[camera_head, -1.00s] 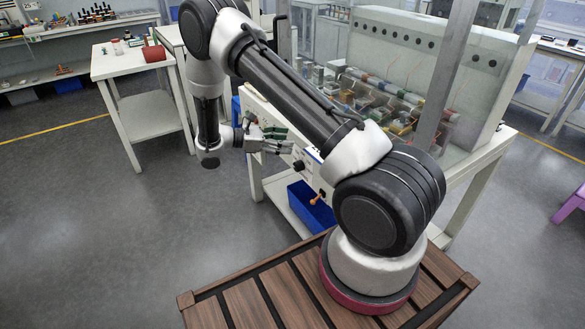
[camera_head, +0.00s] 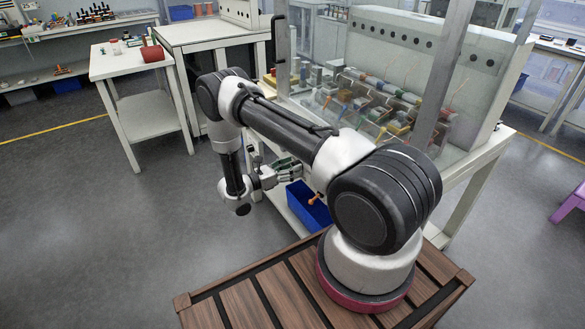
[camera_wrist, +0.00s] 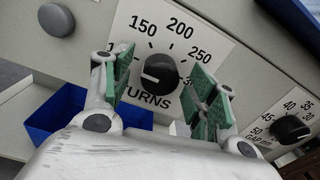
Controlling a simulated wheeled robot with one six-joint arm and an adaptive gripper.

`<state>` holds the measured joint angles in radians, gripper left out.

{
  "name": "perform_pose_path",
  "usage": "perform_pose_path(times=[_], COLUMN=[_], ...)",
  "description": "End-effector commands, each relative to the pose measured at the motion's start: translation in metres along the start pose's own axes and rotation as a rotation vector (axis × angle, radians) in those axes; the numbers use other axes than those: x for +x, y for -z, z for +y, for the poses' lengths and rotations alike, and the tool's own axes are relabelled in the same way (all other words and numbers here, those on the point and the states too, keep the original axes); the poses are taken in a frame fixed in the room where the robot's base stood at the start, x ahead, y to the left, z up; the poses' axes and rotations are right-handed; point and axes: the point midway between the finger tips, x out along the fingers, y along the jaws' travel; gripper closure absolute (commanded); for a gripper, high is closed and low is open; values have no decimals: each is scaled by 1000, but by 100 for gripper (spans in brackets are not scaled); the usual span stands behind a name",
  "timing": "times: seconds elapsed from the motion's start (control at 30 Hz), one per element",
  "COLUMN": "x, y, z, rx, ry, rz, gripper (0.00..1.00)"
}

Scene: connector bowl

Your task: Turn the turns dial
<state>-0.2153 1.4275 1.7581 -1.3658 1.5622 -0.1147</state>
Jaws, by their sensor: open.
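The turns dial (camera_wrist: 160,74) is a round black knob on a white label with TURNS and numbers such as 150, 200 and 250, on the front panel of the machine. Its white mark points to the left in the wrist view. My gripper (camera_wrist: 165,80) is open, with a green-padded finger on either side of the dial in that view. I cannot tell whether the pads touch it. In the head view my gripper (camera_head: 288,170) is at the bench front, and the arm hides the dial.
A second black dial (camera_wrist: 290,129), marked GAP, is to the right. A grey round button (camera_wrist: 56,19) is at upper left. A blue bin (camera_head: 306,208) stands below the panel, near an orange handle (camera_head: 315,198). The floor to the left is clear.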

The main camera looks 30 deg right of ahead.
Motion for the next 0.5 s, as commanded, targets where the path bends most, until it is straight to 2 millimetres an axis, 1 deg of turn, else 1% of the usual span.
perform_pose_path(times=[0.1,0.33,0.37,0.5], x=[6,7,7,7], y=[0,0,0,0], z=[0,0,0,0], rx=[0,0,0,0], ry=[-1,-1,-1,-1], rz=[0,0,0,0], gripper=[42,42,45,71])
